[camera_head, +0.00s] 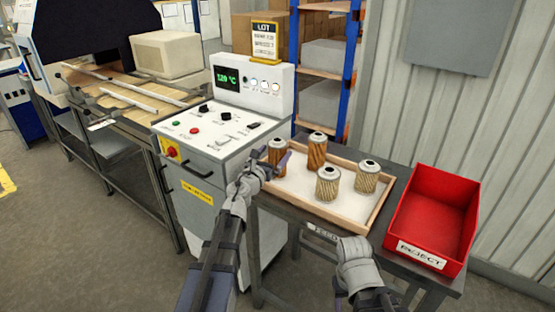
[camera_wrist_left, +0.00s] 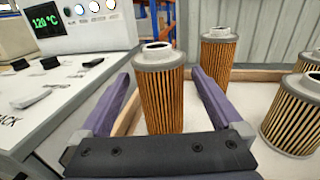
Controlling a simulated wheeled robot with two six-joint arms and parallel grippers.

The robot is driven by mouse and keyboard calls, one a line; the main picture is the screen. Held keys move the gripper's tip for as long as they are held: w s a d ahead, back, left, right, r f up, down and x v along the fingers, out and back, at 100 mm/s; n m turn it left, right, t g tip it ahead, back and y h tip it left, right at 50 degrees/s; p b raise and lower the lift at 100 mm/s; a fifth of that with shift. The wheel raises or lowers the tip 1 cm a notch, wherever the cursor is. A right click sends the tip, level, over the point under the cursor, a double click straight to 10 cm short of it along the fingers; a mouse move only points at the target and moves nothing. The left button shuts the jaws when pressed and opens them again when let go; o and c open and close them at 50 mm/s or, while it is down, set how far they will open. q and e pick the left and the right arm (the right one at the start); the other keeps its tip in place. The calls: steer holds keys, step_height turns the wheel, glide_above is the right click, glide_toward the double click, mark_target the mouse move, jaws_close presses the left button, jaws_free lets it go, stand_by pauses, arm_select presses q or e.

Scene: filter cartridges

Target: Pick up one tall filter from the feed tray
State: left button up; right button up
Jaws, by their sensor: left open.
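The wooden-rimmed feed tray (camera_head: 335,229) holds several filters with grey caps. Two tall orange-brown filters stand upright at its left and back: the left one (camera_head: 277,152) and the back one (camera_head: 317,150). Two shorter tan filters, the front one (camera_head: 328,184) and the right one (camera_head: 367,177), stand upright too. My left gripper (camera_head: 279,162) is at the left tall filter. In the left wrist view its purple fingers are open on either side of that filter (camera_wrist_left: 160,95), with gaps visible. The back tall filter (camera_wrist_left: 217,58) stands beyond. My right arm shows low in the head view; its fingertips are not visible.
A red reject bin (camera_head: 436,215) stands right of the tray on the dark table. A control console (camera_head: 215,140) with a raised display stands close on the left, beside my left arm. A conveyor (camera_head: 125,90) lies farther left.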

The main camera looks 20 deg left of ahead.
arm_select(q)
steer(key=w, duration=0.3)
steer(key=shift+d, duration=0.2)
steer(key=shift+s, duration=0.1)
steer(key=c, duration=1.4)
